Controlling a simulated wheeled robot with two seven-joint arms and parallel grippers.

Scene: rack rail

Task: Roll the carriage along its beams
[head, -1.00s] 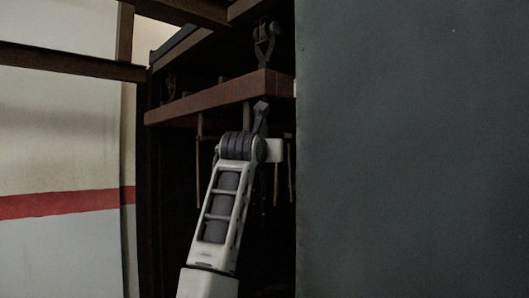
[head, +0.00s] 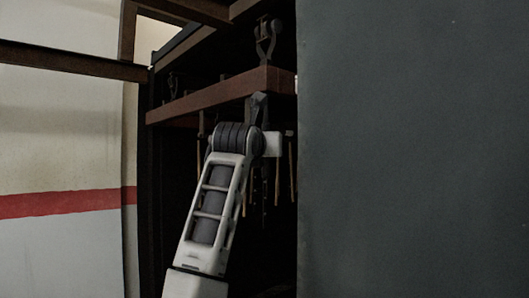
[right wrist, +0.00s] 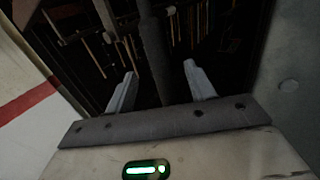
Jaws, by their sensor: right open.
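The carriage (head: 212,96) is a long reddish-brown bar in the head view. A dark hanger (head: 266,40) joins its right part to the overhead beams (head: 190,40), and a smaller hanger (head: 172,84) shows farther left. My right gripper (right wrist: 159,68) is open in the right wrist view. A dark upright bar (right wrist: 152,45) stands between its two pale fingers as seen there; contact cannot be told. In the head view my arm rises below the carriage, and its fingers cannot be made out. My left gripper is out of view.
Several thin rods and tools (head: 278,172) hang under the carriage in the dark bay. A large grey panel (head: 410,150) closes off the right side. A pale wall with a red stripe (head: 60,202) is at left. Another brown beam (head: 70,61) crosses the upper left.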

